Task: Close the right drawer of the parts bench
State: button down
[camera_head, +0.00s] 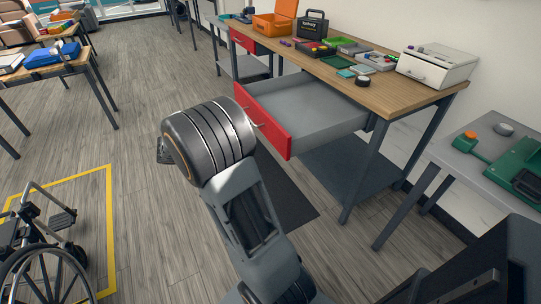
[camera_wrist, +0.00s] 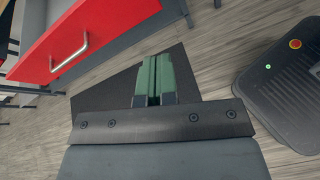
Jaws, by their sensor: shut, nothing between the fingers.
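The parts bench (camera_head: 385,93) has a wooden top and dark metal legs. Its right drawer (camera_head: 310,106) is pulled well out, with a red front and a grey, empty-looking inside. The red front (camera_wrist: 105,22) and its silver bar handle (camera_wrist: 70,54) show at upper left in the wrist view. The bench's left drawer (camera_head: 243,40) has a red front and looks shut. My gripper (camera_wrist: 153,62) is shut and empty, its green fingers together, below and to the right of the handle in the wrist picture, apart from it. In the head view my arm hides the gripper.
Bins, an orange case (camera_head: 272,25) and a white box (camera_head: 437,66) stand on the bench top. A grey table (camera_head: 480,160) with green tools is at right. A wheelchair (camera_head: 45,245) stands at lower left beside yellow floor tape. Open floor lies left of my arm.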

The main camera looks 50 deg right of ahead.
jog(key=w+d+f+n+g+h+b, duration=0.1)
jog(key=w+d+f+n+h+b, duration=0.3)
jog(key=f, duration=0.3)
jog(key=b, duration=0.2)
send_near(277, 140)
jog(key=shift+h, duration=0.4)
jog(key=x, duration=0.7)
jog(key=shift+d+f, duration=0.25)
jog(key=shift+f, duration=0.1)
